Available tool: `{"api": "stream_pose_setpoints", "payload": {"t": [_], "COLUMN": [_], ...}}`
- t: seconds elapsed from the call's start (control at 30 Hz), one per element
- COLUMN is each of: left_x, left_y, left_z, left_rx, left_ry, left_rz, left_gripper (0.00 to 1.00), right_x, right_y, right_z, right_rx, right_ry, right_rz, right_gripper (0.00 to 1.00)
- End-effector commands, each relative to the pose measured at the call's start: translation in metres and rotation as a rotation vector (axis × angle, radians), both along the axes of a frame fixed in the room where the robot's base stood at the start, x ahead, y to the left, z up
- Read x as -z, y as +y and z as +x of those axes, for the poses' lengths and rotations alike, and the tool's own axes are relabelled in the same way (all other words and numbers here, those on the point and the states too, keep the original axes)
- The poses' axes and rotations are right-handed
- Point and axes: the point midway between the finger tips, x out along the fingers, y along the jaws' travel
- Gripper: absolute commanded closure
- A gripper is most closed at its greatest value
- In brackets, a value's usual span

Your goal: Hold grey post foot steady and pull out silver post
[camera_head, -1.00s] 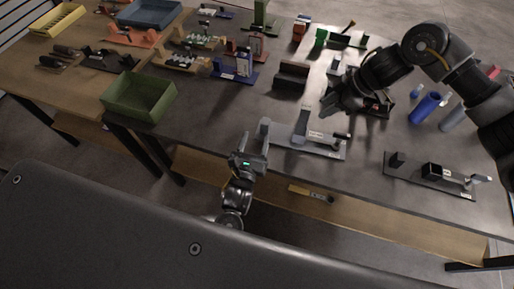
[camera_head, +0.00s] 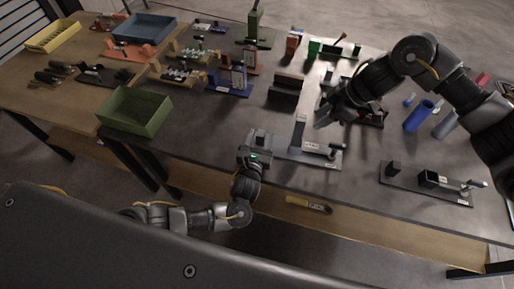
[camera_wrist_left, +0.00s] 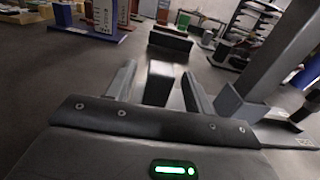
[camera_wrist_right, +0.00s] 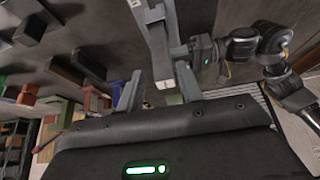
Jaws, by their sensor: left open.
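The grey post foot is a long flat plate (camera_head: 318,157) near the table's front edge, with a small grey block (camera_head: 261,138) at its left end. The silver post (camera_head: 299,132) stands upright on it; the left wrist view shows the post (camera_wrist_left: 278,55) rising from a square socket (camera_wrist_left: 238,106). My left gripper (camera_head: 257,150) is open at the plate's left end, its fingers either side of the block (camera_wrist_left: 158,84). My right gripper (camera_head: 325,115) is open beside the post's upper end. In the right wrist view the post (camera_wrist_right: 155,40) reaches between its fingers; contact is unclear.
A dark plate with black blocks (camera_head: 425,185) lies at the right front. A blue cylinder (camera_head: 418,116) stands behind it. A dark block stand (camera_head: 285,88) is behind the post. A green bin (camera_head: 135,111) stands at the left; bare table lies between.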

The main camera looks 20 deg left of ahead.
Motion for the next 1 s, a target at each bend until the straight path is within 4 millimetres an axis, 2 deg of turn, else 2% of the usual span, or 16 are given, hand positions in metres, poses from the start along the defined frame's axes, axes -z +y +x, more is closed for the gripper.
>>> {"api": "stream_pose_setpoints", "payload": {"t": [0.2, 0.47, 0.87, 1.0], "left_x": [0.0000, -0.0001, 0.0000, 0.0000], "left_y": [0.0008, 0.0007, 0.0008, 0.0008], "left_z": [0.0137, 0.0145, 0.0142, 0.0141], "left_rx": [-0.002, -0.001, -0.001, -0.001], "left_ry": [0.001, 0.001, 0.000, 0.000], "left_rz": [0.000, -0.001, -0.001, -0.001], "left_gripper": [0.47, 0.47, 0.98, 1.00], "right_x": [0.0000, 0.0000, 0.0000, 0.0000], "right_y": [0.0000, 0.0000, 0.0000, 0.0000], "right_z": [0.0000, 0.0000, 0.0000, 0.0000], "right_rx": [0.000, 0.000, 0.000, 0.000], "right_ry": [0.000, 0.000, 0.000, 0.000], "right_rz": [0.000, 0.000, 0.000, 0.000], "right_gripper": [0.64, 0.64, 0.64, 0.64]}}
